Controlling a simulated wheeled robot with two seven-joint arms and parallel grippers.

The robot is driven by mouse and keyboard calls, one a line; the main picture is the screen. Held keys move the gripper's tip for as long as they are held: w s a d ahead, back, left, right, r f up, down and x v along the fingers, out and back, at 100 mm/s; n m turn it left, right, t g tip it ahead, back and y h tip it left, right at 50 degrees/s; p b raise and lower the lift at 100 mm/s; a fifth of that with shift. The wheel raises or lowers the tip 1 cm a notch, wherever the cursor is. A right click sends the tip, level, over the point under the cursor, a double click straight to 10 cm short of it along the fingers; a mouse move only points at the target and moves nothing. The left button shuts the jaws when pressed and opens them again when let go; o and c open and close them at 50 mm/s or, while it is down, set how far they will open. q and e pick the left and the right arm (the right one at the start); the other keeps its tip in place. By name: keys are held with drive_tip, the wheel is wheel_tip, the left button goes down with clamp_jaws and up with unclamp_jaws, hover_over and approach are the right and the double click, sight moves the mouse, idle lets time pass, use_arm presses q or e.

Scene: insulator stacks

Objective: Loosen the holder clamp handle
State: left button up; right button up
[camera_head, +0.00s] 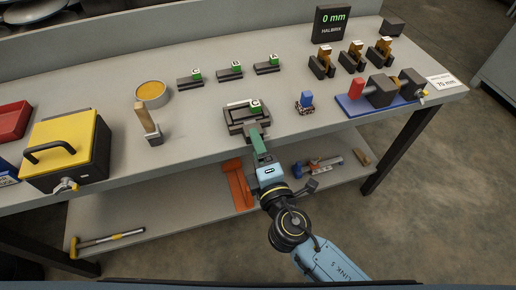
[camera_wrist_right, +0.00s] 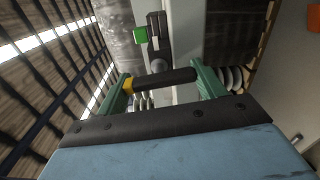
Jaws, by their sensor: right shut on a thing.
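The holder (camera_head: 233,128) is a dark frame with a green tag marked C, near the table's front edge in the head view. My right gripper (camera_head: 257,133) reaches it from the front, its green fingers at the holder's near side. In the right wrist view, the black clamp handle (camera_wrist_right: 165,79) lies crosswise between the two green fingers of the gripper (camera_wrist_right: 162,83). The gripper is shut on the handle, and a yellow piece shows at the handle's left end. In the head view the handle is hard to make out at the fingers. My left gripper is not in view.
A blue-topped part (camera_head: 306,101) and a blue-based fixture (camera_head: 351,107) stand to the right. A wooden-handled tool (camera_head: 147,125) and a yellow-lidded box (camera_head: 70,140) stand to the left. The display (camera_head: 331,22) reads 0 mm.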

drive_tip(key=o, duration=1)
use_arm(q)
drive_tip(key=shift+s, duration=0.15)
use_arm(e)
drive_tip(key=shift+s, duration=0.2)
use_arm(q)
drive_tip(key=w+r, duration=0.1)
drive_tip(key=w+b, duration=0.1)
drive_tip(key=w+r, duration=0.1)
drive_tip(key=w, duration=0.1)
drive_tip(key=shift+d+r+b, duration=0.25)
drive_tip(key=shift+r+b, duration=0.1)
use_arm(e)
drive_tip(key=v, duration=1.3)
drive_tip(key=shift+d, duration=0.1)
